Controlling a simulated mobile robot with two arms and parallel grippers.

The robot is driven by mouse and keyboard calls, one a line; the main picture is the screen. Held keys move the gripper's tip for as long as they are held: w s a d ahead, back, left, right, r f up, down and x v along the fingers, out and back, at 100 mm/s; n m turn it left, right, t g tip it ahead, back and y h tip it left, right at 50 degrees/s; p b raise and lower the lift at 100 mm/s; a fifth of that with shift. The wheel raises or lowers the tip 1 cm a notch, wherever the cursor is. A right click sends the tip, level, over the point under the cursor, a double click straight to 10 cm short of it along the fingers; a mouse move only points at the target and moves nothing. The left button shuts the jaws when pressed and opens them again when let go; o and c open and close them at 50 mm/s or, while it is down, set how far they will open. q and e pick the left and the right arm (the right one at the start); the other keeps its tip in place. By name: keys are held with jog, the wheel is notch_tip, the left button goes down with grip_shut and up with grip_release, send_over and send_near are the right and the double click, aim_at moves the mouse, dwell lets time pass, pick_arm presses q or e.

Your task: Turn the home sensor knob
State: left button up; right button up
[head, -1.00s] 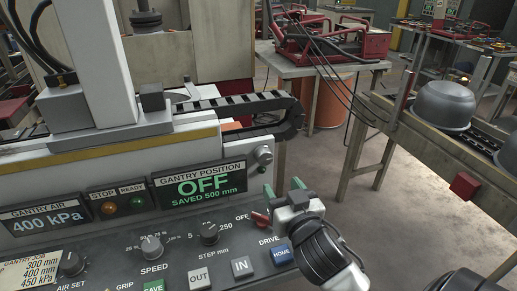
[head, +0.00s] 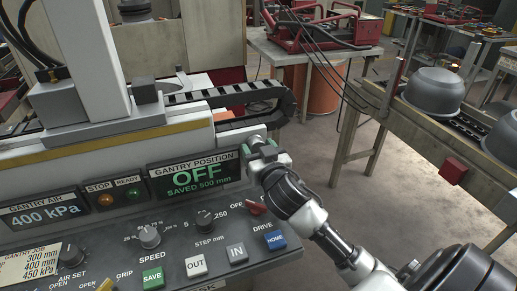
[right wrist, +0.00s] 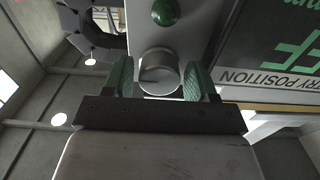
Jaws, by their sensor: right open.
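The home sensor knob (right wrist: 158,72) is a small round grey knob on the right end of the gantry panel. In the right wrist view it sits between the two green finger pads of my open right gripper (right wrist: 161,70), with a gap on each side. In the head view the right gripper (head: 259,151) is at the panel's upper right corner, beside the position display (head: 195,174), which reads OFF, saved 500 mm. The knob (head: 257,140) is partly hidden there by the gripper. A green lamp (right wrist: 166,11) is near the knob in the wrist view. My left gripper is not in view.
The console below holds a red drive switch (head: 256,208), a blue HOME button (head: 275,240), and several other knobs and buttons. A black cable chain (head: 225,92) runs behind the knob. A conveyor with metal pots (head: 434,90) stands at right; open floor lies between.

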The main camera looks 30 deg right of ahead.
jog(key=c, duration=0.6)
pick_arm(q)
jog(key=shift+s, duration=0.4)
pick_arm(e)
jog(key=shift+c, duration=0.2)
pick_arm(q)
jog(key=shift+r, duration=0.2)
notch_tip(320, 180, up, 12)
jog(key=p, duration=1.2)
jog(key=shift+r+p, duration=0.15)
jog(key=shift+p, duration=0.25)
pick_arm(e)
jog(key=shift+d+r+n, duration=0.1)
jog(key=shift+r+n, duration=0.05)
jog(key=shift+n, duration=6)
jog(key=shift+r+n, duration=0.1)
jog(key=shift+n, duration=6.05)
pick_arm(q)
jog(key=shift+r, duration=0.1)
pick_arm(e)
jog(key=shift+n, duration=0.3)
jog(key=shift+f, duration=0.1)
